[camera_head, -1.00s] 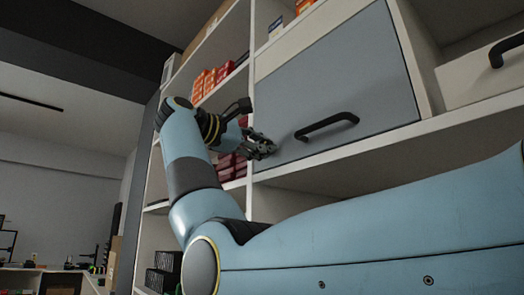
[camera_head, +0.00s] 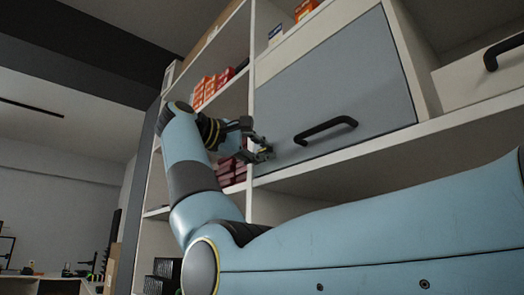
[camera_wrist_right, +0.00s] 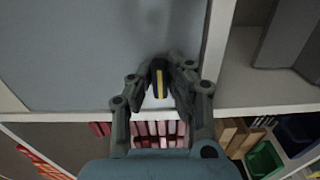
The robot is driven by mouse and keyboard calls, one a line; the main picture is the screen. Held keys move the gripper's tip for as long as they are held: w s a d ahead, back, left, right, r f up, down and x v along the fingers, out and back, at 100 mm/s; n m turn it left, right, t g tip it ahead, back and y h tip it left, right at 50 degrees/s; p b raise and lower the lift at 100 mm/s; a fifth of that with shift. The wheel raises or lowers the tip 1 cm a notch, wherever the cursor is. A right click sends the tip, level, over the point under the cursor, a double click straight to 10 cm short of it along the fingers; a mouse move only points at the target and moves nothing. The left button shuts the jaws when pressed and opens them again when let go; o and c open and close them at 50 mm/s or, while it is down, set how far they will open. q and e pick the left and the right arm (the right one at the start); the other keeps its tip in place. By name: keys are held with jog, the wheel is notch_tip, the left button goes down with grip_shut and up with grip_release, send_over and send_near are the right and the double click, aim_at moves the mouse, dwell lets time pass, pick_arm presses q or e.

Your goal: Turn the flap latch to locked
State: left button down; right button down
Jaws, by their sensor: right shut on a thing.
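The grey flap (camera_head: 335,85) is closed in the white shelf unit, with a black bar handle (camera_head: 326,130) on it. It also fills the upper left of the right wrist view (camera_wrist_right: 90,60). My right gripper (camera_head: 262,150) is at the flap's lower left corner. In the right wrist view the gripper (camera_wrist_right: 159,88) has its fingers on both sides of the small dark latch (camera_wrist_right: 159,79) with a yellow stripe and is shut on it. The stripe runs nearly upright in that view. The fingers hide part of the latch. My left gripper is out of view.
Red boxes (camera_head: 230,171) stand in the compartment left of the flap, with orange-red boxes (camera_head: 205,88) above. A white drawer (camera_head: 480,75) with a black handle is at the right. My own blue arm crosses the foreground below the shelf.

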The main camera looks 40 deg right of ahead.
jog(key=c, duration=1.3)
grip_release()
jog(key=shift+a, duration=0.1)
jog(key=a, duration=0.7)
jog(key=shift+s+a, duration=0.15)
jog(key=shift+s, duration=0.1)
